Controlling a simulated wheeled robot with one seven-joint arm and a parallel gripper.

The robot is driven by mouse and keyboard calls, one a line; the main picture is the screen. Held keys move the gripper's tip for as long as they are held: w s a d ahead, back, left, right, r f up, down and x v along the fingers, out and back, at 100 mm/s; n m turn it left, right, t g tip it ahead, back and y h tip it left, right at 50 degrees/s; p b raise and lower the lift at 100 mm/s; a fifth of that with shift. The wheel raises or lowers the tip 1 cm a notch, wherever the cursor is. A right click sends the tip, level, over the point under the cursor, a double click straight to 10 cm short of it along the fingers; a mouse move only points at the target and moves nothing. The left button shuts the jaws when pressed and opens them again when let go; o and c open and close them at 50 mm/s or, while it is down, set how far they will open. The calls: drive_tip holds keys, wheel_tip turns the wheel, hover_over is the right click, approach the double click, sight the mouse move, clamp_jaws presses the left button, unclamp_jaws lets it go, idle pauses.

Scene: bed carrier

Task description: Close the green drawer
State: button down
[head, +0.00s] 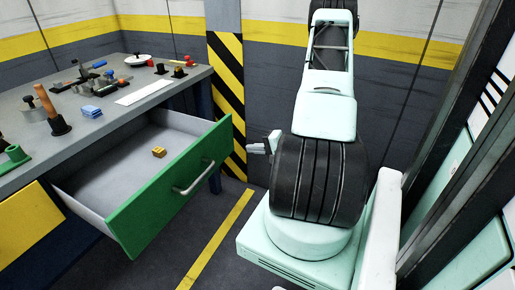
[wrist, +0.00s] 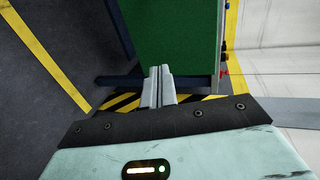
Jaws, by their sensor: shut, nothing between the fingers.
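The green drawer (head: 160,205) is pulled well out of the workbench in the head view. Its green front faces my side and carries a silver bar handle (head: 200,178). A small yellow block (head: 158,152) lies inside on the grey drawer floor. My gripper (head: 256,147) is to the right of the drawer front's right end, apart from it, with the fingers pointing left. In the wrist view the fingers (wrist: 158,86) are together and empty. A green panel (wrist: 175,35) lies beyond the fingertips there; no handle shows on it.
The workbench top (head: 105,125) holds several tools and parts. A yellow drawer front (head: 28,220) sits left of the green one. A yellow-black striped pillar (head: 227,85) stands behind the gripper. The dark floor in front of the drawer is clear, with a yellow line (head: 215,240).

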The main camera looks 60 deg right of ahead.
sight(223, 145)
drive_tip(key=x, duration=0.5)
drive_tip(key=r+x, duration=0.1)
drive_tip(key=x, duration=0.2)
drive_tip(key=shift+w+f, duration=0.15)
drive_tip(key=shift+w, duration=0.65)
